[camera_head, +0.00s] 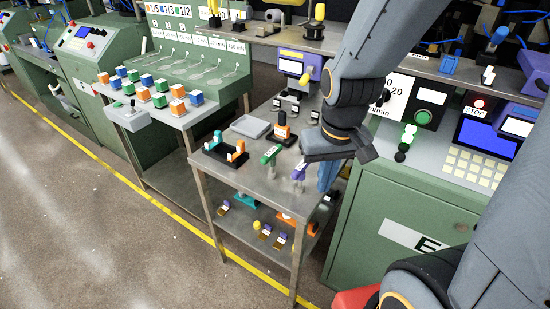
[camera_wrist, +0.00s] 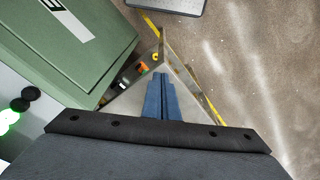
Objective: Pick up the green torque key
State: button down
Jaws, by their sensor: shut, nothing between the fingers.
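The green torque key (camera_head: 271,155) stands upright on the metal cart top, with its green handle above a pale shaft. A similar purple key (camera_head: 299,171) stands to its right, close to my gripper. My gripper (camera_head: 327,178) hangs over the right side of the cart with its blue fingers pointing down. The fingers also show in the wrist view (camera_wrist: 161,88), shut together with nothing between them. My gripper is to the right of the green key and apart from it. I cannot make out the green key in the wrist view.
A black holder with orange parts (camera_head: 218,154), a grey tablet-like plate (camera_head: 251,126) and an orange-and-black tool (camera_head: 282,128) are on the cart. Its lower shelf (camera_head: 249,230) holds several small coloured parts. A green machine cabinet (camera_head: 400,235) stands right of the cart. Open floor (camera_head: 90,220) lies left.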

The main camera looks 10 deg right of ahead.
aim_at(269, 158)
jog(key=z, duration=0.85)
jog(key=k, duration=0.85)
jog(key=u, duration=1.15)
jog(key=i, duration=1)
